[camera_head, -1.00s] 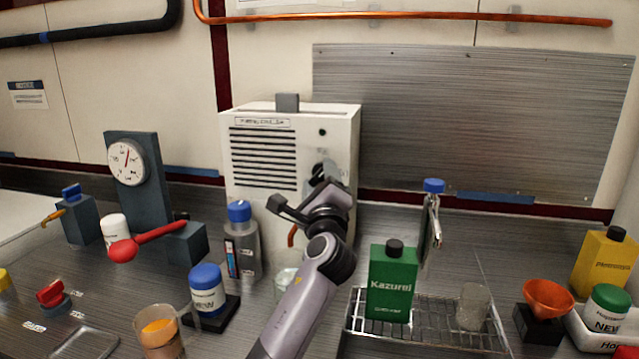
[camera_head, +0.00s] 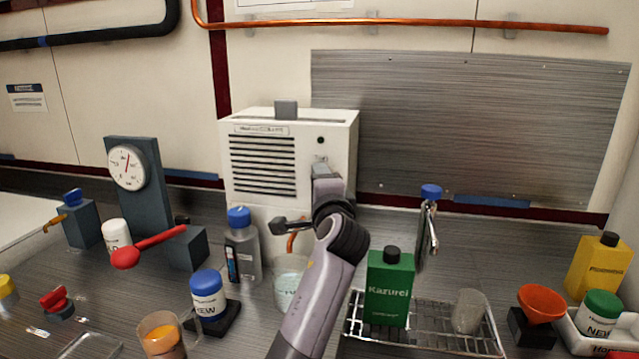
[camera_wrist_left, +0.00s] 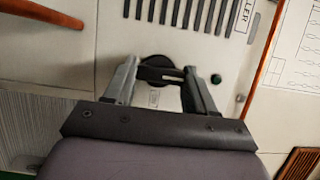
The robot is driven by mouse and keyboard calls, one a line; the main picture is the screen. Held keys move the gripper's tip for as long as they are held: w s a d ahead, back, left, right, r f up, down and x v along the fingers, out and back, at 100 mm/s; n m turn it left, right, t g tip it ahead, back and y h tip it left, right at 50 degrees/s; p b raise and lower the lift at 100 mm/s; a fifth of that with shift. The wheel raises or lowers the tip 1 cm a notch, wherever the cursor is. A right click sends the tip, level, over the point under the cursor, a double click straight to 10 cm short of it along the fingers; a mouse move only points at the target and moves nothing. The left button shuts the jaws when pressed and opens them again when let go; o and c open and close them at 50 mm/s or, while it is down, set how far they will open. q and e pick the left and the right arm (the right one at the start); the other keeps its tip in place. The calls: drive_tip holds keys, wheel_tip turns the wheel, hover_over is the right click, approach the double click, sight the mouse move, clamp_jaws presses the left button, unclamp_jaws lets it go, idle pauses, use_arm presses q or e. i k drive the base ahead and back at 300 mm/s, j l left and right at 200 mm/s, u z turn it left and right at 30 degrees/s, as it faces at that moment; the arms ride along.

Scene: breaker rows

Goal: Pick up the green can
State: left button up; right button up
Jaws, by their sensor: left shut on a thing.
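The green can (camera_head: 388,290), a flat-sided container with a black cap, stands upright on a wire rack (camera_head: 425,340) in the head view. My left arm reaches up past the can's left side to the front of a white vented unit. My left gripper (camera_head: 320,168) is there, well above and left of the can. In the left wrist view the gripper (camera_wrist_left: 163,75) is shut on a dark round knob (camera_wrist_left: 158,64) on the unit's pale panel. The knob is hidden in the head view. The can is not visible in the wrist view.
A clear beaker (camera_head: 469,311) shares the rack with the can. A blue-capped clip holder (camera_head: 429,225) stands behind it. An orange funnel (camera_head: 546,302) is to the right. A clear cup (camera_head: 290,281) and a blue-lidded jar (camera_head: 208,296) are left of my arm.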

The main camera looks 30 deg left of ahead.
sight(390, 273)
drive_tip(key=k+l, duration=0.5)
drive_tip(key=l, duration=0.15)
drive_tip(key=k+l, duration=0.5)
drive_tip(key=l, duration=0.15)
